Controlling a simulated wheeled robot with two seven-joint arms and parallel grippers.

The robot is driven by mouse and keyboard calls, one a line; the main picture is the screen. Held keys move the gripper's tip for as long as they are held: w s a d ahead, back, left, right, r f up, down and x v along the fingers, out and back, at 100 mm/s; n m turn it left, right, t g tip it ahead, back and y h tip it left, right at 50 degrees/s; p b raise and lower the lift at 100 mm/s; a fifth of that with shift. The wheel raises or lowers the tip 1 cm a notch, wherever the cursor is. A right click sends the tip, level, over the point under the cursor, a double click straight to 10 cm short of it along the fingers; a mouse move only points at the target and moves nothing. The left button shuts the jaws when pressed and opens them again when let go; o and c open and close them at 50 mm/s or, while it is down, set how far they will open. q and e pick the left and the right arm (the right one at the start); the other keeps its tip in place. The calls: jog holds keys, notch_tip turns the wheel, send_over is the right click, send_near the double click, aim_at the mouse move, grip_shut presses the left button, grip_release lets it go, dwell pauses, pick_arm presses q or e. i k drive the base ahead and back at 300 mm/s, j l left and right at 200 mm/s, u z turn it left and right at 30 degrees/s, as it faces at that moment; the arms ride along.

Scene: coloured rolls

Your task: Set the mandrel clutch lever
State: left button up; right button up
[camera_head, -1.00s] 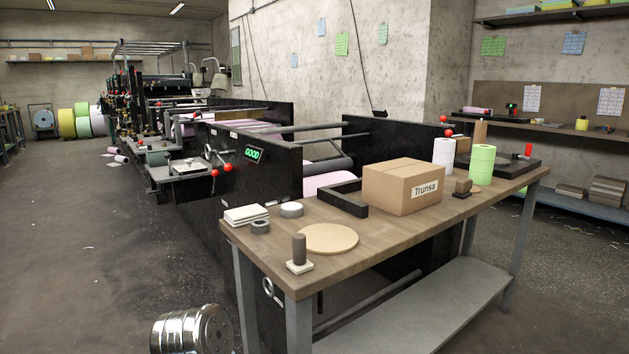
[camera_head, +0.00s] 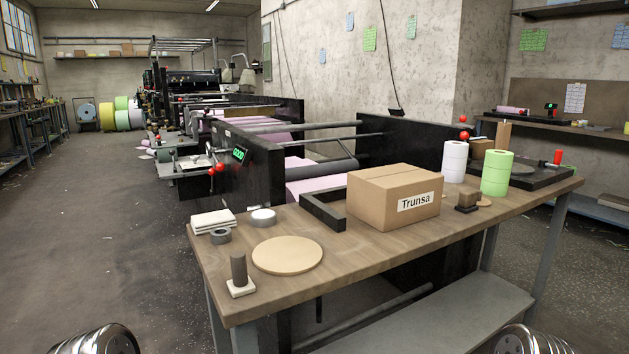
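No lever is labelled as the mandrel clutch lever. Red-knobbed levers (camera_head: 212,171) stick out from the black machine's near-left side, beside a small green-lit display (camera_head: 240,155). Two more red knobs (camera_head: 463,135) stand one above the other at the bench's back right, behind a white roll (camera_head: 455,162). A green roll (camera_head: 497,173) stands upright in front of a black base plate with a red upright piece (camera_head: 557,157). I cannot tell which of these is the clutch lever. Neither gripper is in view; only shiny rounded parts of my arms show at the bottom edge.
The wooden bench (camera_head: 380,248) stands ahead. It carries a box marked Trunsa (camera_head: 395,197), a black angled frame (camera_head: 322,214), a round wooden disc (camera_head: 287,256), a stamp-like post (camera_head: 239,272), tape rolls and white pads (camera_head: 213,220). Open floor (camera_head: 90,240) lies to the left.

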aim_at(212, 172)
jog(key=k, duration=0.15)
jog(key=k+u, duration=0.15)
jog(key=u, duration=0.2)
jog(key=k+j+u, duration=0.1)
jog(key=u, duration=0.25)
jog(key=k+j+u, duration=0.1)
jog(key=k+u, duration=0.25)
jog(key=i+j+u, duration=0.55)
jog(key=i, duration=0.15)
jog(key=i+u, duration=0.25)
jog(key=i, duration=0.15)
jog(key=i+z, duration=0.4)
jog(key=i, duration=0.2)
jog(key=i+j+z, duration=0.1)
jog(key=i+z, duration=0.3)
jog(key=i, duration=0.2)
jog(key=i+z, duration=0.15)
jog(key=i, duration=0.4)
jog(key=i+j+z, duration=0.15)
jog(key=i, duration=0.4)
jog(key=i+j+z, duration=0.2)
jog(key=i, duration=0.3)
